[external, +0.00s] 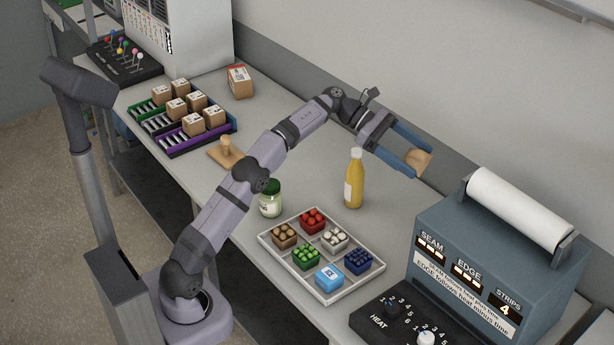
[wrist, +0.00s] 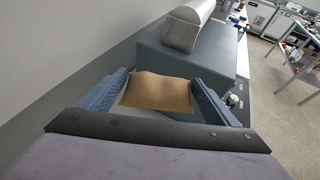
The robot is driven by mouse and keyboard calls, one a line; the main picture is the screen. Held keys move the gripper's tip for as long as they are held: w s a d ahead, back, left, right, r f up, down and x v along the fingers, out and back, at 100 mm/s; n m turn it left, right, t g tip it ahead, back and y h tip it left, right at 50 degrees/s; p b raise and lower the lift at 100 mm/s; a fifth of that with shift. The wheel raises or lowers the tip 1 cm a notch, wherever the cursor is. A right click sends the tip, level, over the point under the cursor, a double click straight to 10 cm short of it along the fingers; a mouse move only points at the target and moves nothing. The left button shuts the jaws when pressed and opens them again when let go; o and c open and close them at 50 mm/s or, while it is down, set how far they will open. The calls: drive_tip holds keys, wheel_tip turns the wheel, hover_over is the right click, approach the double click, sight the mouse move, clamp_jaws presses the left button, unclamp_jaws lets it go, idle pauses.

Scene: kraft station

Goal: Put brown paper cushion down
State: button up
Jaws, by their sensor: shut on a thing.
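The brown paper cushion (external: 418,160) is a small tan, pillow-like piece held between the blue fingers of my gripper (external: 412,158). In the wrist view the cushion (wrist: 158,92) sits between both fingers of my gripper (wrist: 160,95), and its flat face shows. My gripper is shut on it. In the external view the cushion appears raised above the back of the bench (external: 285,95), near the wall and left of the blue-grey machine (external: 480,240). The exact height above the bench cannot be told.
A yellow bottle (external: 354,180) stands below my forearm, with a green-lidded jar (external: 270,200) to its left. A divided tray (external: 290,275) of small coloured items lies in front. Racks with boxes (external: 185,145) and a wooden stamp-like piece (external: 226,154) are further left. A white roll (external: 520,208) tops the machine.

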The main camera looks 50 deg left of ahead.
drive_tip(key=shift+r, duration=0.85)
drive_tip(key=w+a+n+t+y, duration=0.2)
drive_tip(key=w+a+n+t, duration=0.15)
drive_tip(key=a, duration=0.75)
drive_tip(key=n+t+y+p, duration=0.1)
drive_tip(key=n+t+y, duration=0.4)
drive_tip(key=n+y, duration=0.5)
hover_over(300, 164)
wheel_tip(300, 164, down, 17)
drive_tip(key=shift+w+a+f, duration=0.1)
drive_tip(key=shift+f, duration=5.4)
drive_tip(key=shift+f, duration=0.2)
drive_tip(key=o, duration=0.9)
drive_tip(key=shift+o, duration=0.2)
